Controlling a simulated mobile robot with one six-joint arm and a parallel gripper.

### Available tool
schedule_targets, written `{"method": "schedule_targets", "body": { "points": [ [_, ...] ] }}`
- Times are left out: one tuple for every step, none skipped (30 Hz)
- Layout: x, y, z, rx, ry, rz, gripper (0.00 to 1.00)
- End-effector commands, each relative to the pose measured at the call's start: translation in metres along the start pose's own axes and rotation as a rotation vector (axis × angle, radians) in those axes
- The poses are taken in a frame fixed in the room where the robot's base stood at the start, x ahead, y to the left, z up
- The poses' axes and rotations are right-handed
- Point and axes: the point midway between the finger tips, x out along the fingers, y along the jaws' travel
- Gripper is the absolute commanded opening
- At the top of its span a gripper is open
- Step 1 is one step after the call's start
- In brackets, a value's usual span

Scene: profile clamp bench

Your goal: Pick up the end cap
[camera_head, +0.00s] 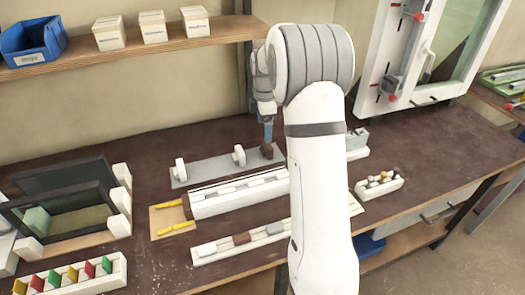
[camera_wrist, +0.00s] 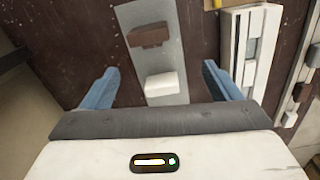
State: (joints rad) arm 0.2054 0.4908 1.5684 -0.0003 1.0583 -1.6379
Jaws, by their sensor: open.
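A dark brown block, which looks like the end cap (camera_wrist: 148,36), sits on a grey plate (camera_wrist: 158,60). In the head view the brown block (camera_head: 267,151) is at the plate's right end, directly below my gripper (camera_head: 267,138). My gripper's blue fingers (camera_wrist: 161,88) are open, wide apart and empty in the wrist view. There the brown block is beyond the fingertips, and a white block (camera_wrist: 162,86) on the plate appears between them. I cannot tell the exact height of the fingers above the plate.
A white profile rail (camera_head: 240,193) lies in front of the plate, with a strip of small parts (camera_head: 237,241) nearer. A small-parts rack (camera_head: 379,185) and a frame with white clamps (camera_head: 70,205) flank them. A shelf (camera_head: 135,50) holds boxes above.

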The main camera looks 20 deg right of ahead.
Motion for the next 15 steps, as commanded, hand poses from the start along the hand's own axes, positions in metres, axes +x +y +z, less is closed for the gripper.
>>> {"method": "schedule_targets", "body": {
  "points": [
    [0.015,0.008,0.004,-0.038,0.001,-0.009,0.84],
    [0.020,0.012,0.006,-0.060,0.001,-0.013,0.84],
    [0.025,0.016,0.008,-0.084,0.002,-0.017,0.84],
    [0.028,0.018,0.009,-0.099,0.002,-0.019,0.84],
    [0.031,0.019,0.010,-0.110,0.003,-0.022,0.84],
    [0.034,0.021,0.011,-0.122,0.003,-0.024,0.84],
    [0.037,0.022,0.012,-0.127,0.004,-0.025,0.84],
    [0.041,0.022,0.012,-0.131,0.004,-0.026,0.84],
    [0.045,0.022,0.012,-0.133,0.004,-0.028,0.84],
    [0.048,0.021,0.012,-0.134,0.004,-0.028,0.84],
    [0.051,0.021,0.012,-0.134,0.004,-0.027,0.84],
    [0.056,0.021,0.012,-0.134,0.004,-0.026,0.84],
    [0.059,0.021,0.012,-0.133,0.004,-0.027,0.84],
    [0.062,0.021,0.012,-0.133,0.004,-0.027,0.84],
    [0.066,0.020,0.012,-0.133,0.004,-0.027,0.84]
  ]
}}
